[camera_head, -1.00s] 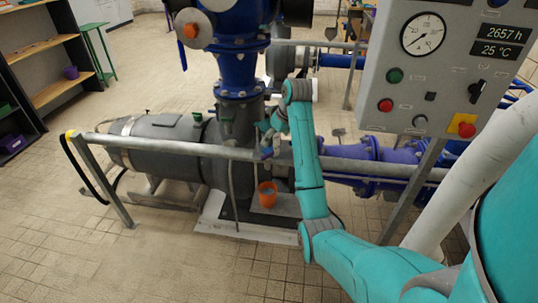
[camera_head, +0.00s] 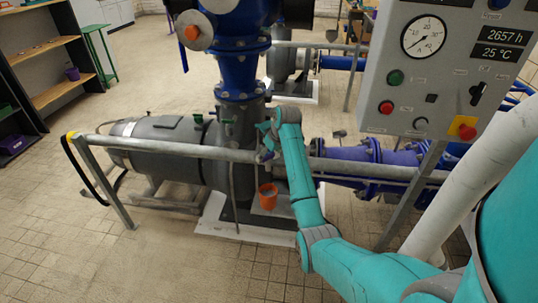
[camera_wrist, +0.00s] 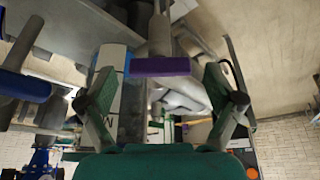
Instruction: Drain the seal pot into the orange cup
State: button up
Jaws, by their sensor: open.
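The orange cup (camera_head: 268,196) stands upright on the pump's base, below the grey handrail. What is in it is too small to tell. My gripper (camera_head: 264,142) is at the rail above the cup, small and partly hidden in the head view. In the wrist view my gripper (camera_wrist: 160,75) is open, with one finger on each side of a purple bar (camera_wrist: 160,67) on a grey stem. The bar lies between the fingers, and contact is not visible. I cannot clearly tell the seal pot from the grey pump parts.
The grey handrail (camera_head: 165,147) crosses in front of the grey motor (camera_head: 160,130) and pump. Blue pipes (camera_head: 345,155) run to the right. A control panel (camera_head: 450,65) stands at the right. The tiled floor in front is clear.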

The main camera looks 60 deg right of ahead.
jog(key=c, duration=1.1)
jog(key=shift+c, duration=0.2)
jog(key=shift+m, duration=0.3)
jog(key=m+h, duration=0.1)
jog(key=m, duration=0.1)
jog(key=m+g, duration=0.1)
jog(key=m, duration=0.1)
jog(key=shift+w+a+h, duration=0.1)
jog(key=shift+a+h, duration=0.05)
jog(key=shift+h, duration=0.25)
jog(key=m, duration=0.2)
jog(key=m+g, duration=0.1)
jog(key=m, duration=0.2)
jog(key=shift+g+h, duration=0.3)
jog(key=shift+h, duration=0.1)
jog(key=shift+m, duration=0.3)
